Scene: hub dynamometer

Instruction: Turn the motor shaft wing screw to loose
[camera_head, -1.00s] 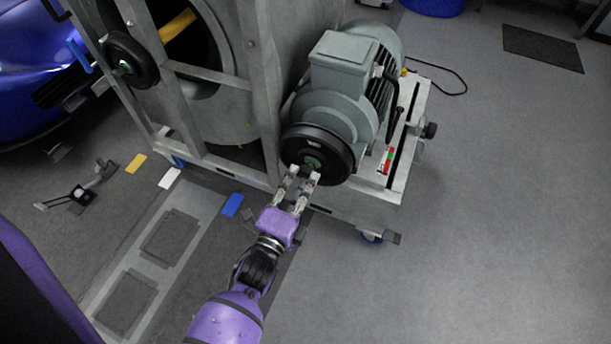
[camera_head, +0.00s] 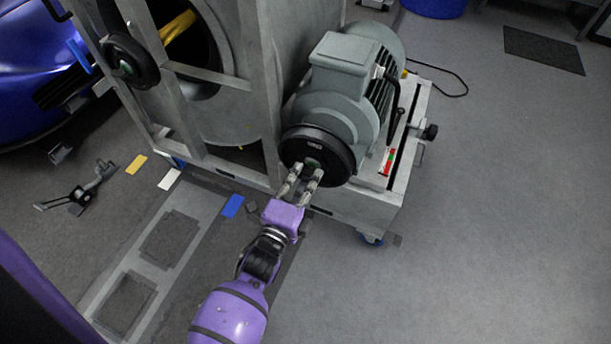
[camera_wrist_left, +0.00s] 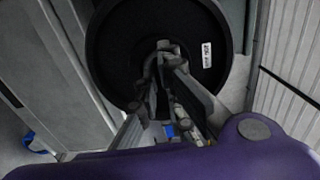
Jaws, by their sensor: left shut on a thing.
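The motor (camera_head: 340,90) is a grey-green unit on a wheeled cart. A black pulley (camera_head: 335,162) sits on the front of its shaft, and the wing screw (camera_head: 312,163) shows as a small greenish part at the pulley's centre. In the left wrist view the black pulley (camera_wrist_left: 120,45) fills the top, with the wing screw (camera_wrist_left: 165,50) at its middle. My left gripper (camera_head: 307,173), on a purple arm, is shut on the wing screw. Its fingers (camera_wrist_left: 168,72) partly hide the screw. My right gripper is not in view.
A grey metal frame (camera_head: 268,90) with a second black pulley (camera_head: 130,62) stands left of the motor. The cart (camera_head: 375,207) has a red and green label and side knobs. A blue car (camera_head: 40,60) is at the far left.

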